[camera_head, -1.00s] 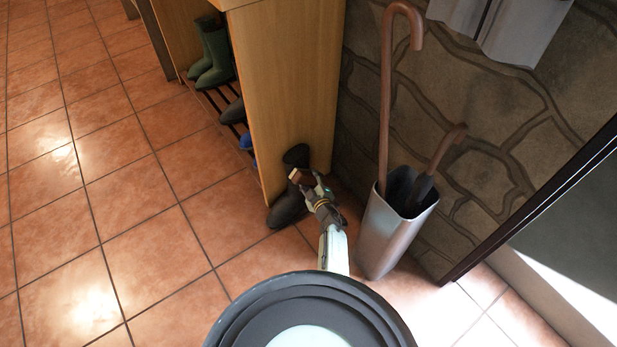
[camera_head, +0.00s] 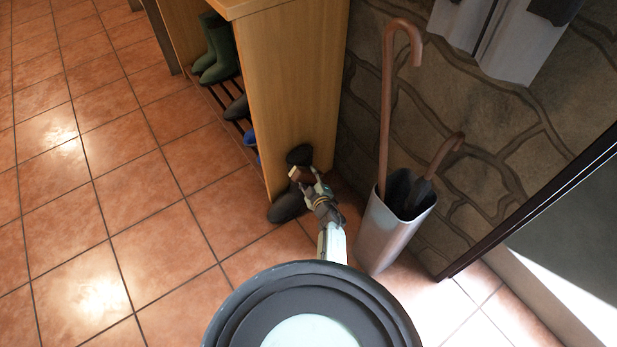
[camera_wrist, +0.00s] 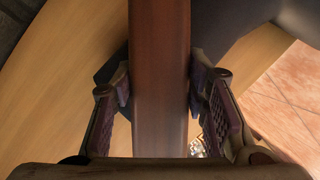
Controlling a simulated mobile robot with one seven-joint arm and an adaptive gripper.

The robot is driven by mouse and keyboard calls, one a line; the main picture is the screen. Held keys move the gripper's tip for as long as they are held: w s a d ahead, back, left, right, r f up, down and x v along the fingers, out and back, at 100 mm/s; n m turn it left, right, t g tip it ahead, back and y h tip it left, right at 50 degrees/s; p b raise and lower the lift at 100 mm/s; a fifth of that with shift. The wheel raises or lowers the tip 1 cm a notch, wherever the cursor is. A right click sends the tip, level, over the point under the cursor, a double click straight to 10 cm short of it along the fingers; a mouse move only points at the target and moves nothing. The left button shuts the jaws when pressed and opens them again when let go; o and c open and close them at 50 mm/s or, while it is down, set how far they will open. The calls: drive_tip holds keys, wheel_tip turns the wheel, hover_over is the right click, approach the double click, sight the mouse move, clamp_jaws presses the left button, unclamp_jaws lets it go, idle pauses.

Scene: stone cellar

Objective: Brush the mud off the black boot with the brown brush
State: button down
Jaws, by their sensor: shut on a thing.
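The black boot (camera_head: 287,207) stands on the tiled floor against the end panel of the wooden shelf unit. Its dark top (camera_head: 299,154) shows above my gripper, and its middle is hidden behind the gripper and brush. My gripper (camera_head: 306,182) is shut on the brown brush (camera_head: 295,174), which is held up close to the boot. In the wrist view the brush's reddish-brown wood (camera_wrist: 160,70) runs between both fingers, with dark boot surface (camera_wrist: 235,30) behind it. I cannot tell whether the bristles touch the boot. No mud can be made out.
The wooden shelf unit (camera_head: 290,90) stands directly behind the boot, with green boots (camera_head: 217,50) and other footwear on its rack. A metal umbrella stand (camera_head: 385,235) with a cane and an umbrella is close on the right. Open tiled floor (camera_head: 110,220) lies to the left.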

sight(310, 174)
drive_tip(key=shift+w+r+p, duration=0.1)
drive_tip(key=shift+r+p, duration=1.35)
drive_tip(key=shift+r, duration=0.1)
wheel_tip(310, 174, down, 9)
drive_tip(key=b, duration=0.9)
drive_tip(key=shift+w+a, duration=0.15)
drive_tip(key=shift+a, duration=0.05)
drive_tip(key=shift+f, duration=0.1)
drive_tip(key=s+d+p, duration=0.3)
drive_tip(key=s, duration=0.2)
drive_tip(key=shift+d, duration=0.25)
drive_tip(key=shift+p, duration=0.3)
